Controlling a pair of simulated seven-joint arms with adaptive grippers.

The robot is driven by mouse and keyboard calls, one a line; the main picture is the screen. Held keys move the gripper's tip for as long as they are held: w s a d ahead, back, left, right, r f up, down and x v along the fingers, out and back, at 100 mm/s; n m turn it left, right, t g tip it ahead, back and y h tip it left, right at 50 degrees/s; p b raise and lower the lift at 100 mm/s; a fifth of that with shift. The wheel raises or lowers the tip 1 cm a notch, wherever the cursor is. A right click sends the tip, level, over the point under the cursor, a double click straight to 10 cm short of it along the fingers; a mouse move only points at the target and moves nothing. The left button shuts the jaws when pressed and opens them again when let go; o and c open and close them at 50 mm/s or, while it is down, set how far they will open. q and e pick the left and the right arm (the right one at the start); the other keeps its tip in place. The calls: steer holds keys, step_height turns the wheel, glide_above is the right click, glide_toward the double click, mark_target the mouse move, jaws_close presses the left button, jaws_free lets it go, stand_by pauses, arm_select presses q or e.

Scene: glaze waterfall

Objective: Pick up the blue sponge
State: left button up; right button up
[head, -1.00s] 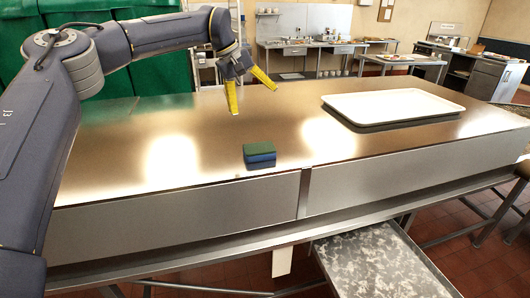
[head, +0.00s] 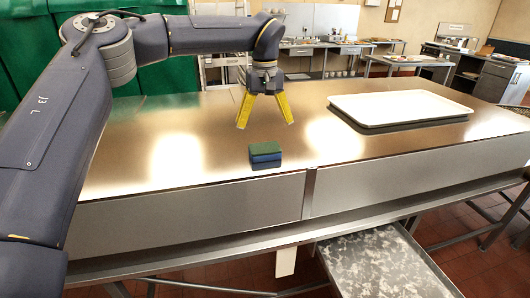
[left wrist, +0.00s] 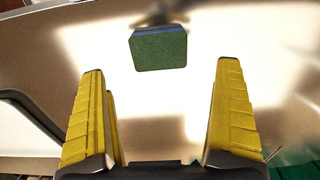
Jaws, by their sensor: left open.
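The blue sponge (head: 265,158) has a green top layer and lies flat on the metal table near its front edge. It also shows in the left wrist view (left wrist: 159,49), ahead of the fingertips and between their lines. My left gripper (head: 265,124) is open and empty, with its yellow fingers pointing down, above and behind the sponge and apart from it. Its two fingers (left wrist: 158,110) stand wide apart in the left wrist view. My right gripper is not in view.
A white tray (head: 400,104) lies on the right part of the table (head: 215,130). The table is clear around the sponge. Green bins (head: 45,60) stand behind at the left. A lower grey surface (head: 385,262) juts out below the front edge.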

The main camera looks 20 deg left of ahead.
mark_target(266, 148)
arm_select(q)
steer(key=shift+s+d+f, duration=0.1)
steer(key=shift+f, duration=2.3)
steer(key=shift+d+f, duration=0.1)
steer(key=shift+f, duration=2.3)
steer(key=shift+c, duration=0.4)
steer(key=c, duration=0.5)
steer(key=shift+c, duration=0.3)
steer(key=shift+r, duration=0.15)
step_height(266, 148, up, 20)
